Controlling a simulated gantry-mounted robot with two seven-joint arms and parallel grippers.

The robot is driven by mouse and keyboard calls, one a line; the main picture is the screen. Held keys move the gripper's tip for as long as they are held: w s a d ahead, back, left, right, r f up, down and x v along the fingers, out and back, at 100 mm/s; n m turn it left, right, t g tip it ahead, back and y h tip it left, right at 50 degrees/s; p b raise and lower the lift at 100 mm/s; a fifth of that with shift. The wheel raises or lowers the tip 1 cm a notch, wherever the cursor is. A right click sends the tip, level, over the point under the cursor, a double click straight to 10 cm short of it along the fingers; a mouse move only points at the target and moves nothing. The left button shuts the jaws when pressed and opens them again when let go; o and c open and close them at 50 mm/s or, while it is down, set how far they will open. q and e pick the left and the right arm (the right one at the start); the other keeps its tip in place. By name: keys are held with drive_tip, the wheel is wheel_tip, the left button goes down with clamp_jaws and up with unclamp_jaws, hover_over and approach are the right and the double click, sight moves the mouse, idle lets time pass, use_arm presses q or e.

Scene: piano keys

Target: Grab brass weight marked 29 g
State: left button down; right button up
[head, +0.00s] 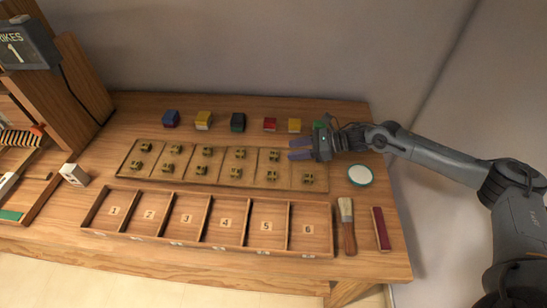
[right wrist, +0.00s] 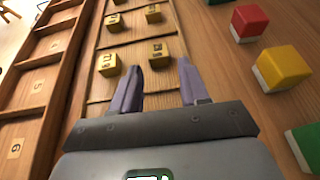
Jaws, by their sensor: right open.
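Several small brass weights sit in two rows in a shallow wooden tray (head: 190,183) with dividers. Their markings are too small to read, so I cannot tell which is 29 g. My right gripper (head: 290,149) is open and empty over the back right of the tray, pointing left. In the right wrist view, one brass weight (right wrist: 158,55) lies just ahead of the gap between the purple-grey fingers (right wrist: 160,72). Another weight (right wrist: 108,66) lies left of the left finger. In the head view these are near the gripper, one at the back (head: 273,155), one in front (head: 273,172).
An open box with numbered compartments (head: 335,240) stands in front of the tray. Coloured blocks (head: 238,122) line the back. A white disc (head: 360,175), a brush (head: 347,225) and a red bar (head: 381,229) lie at right. A strikes display (head: 25,48) is at left.

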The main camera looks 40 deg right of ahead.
sight(276, 153)
drive_tip(key=shift+b+x, duration=0.7)
drive_tip(key=shift+x, duration=2.45)
drive_tip(key=shift+s+a, duration=0.1)
drive_tip(key=shift+c, duration=0.4)
drive_tip(key=c, duration=0.7)
